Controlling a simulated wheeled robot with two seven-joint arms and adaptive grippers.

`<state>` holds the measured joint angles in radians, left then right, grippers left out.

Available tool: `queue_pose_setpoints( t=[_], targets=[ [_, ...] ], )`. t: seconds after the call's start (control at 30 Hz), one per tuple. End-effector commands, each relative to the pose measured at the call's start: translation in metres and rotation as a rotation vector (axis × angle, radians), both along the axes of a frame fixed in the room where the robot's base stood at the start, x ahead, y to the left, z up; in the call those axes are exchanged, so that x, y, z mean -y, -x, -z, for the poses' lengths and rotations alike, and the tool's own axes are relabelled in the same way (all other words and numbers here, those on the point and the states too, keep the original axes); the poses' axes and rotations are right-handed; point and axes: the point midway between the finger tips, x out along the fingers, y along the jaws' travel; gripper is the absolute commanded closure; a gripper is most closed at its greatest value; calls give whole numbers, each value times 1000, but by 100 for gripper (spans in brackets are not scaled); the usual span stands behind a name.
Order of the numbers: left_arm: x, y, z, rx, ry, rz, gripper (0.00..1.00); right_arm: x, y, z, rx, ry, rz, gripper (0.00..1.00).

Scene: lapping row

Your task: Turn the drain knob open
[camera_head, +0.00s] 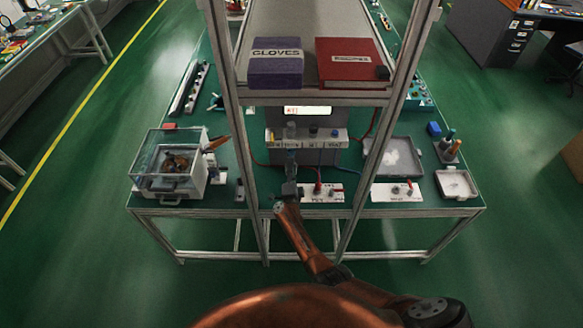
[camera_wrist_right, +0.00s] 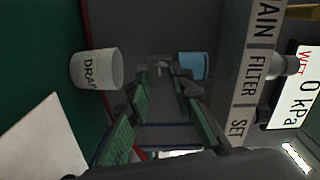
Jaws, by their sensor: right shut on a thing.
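My right gripper (camera_head: 290,188) reaches up to the bench and is shut on a small dark grey part, the drain knob (camera_wrist_right: 160,72), just below a blue filter bowl (camera_wrist_right: 195,66). The bowl also shows in the head view (camera_head: 291,160). The fingers hide most of the knob, so its turn angle cannot be told. In the wrist view, a white cup marked DRAIN (camera_wrist_right: 96,69) is to the left, apart from the fingers. A label strip (camera_wrist_right: 250,75) reads DRAIN, FILTER, SET. My left gripper is not in view.
A lit display (camera_head: 307,110) reads 0 kPa. A clear-lidded box (camera_head: 170,187) stands at left, and shallow trays (camera_head: 456,197) at right. Frame posts (camera_head: 341,225) flank my arm. A shelf above holds a purple GLOVES box (camera_head: 276,68) and a red binder (camera_head: 345,75).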

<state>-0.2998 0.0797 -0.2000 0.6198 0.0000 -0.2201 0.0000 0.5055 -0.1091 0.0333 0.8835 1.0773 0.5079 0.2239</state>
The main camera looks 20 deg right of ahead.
Motion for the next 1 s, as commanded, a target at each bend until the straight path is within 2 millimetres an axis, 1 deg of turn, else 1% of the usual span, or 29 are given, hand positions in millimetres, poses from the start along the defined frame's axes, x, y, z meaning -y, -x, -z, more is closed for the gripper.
queue_pose_setpoints(
  t=[0.07,0.1,0.33,0.6,0.73,0.87,1.0],
  targets=[
    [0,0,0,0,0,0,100,-2,1,2,-4,-1,-3,100],
    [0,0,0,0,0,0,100,-2,1,2,-4,-1,-3,78],
    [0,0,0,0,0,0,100,-1,0,1,-1,0,-2,63],
    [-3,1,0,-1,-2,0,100,0,0,0,0,-2,-1,61],
    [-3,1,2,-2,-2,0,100,1,0,1,13,-42,0,61],
    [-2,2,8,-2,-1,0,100,1,0,2,49,-168,0,61],
    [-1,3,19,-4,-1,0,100,2,0,4,111,-375,-2,61]
  ],
)
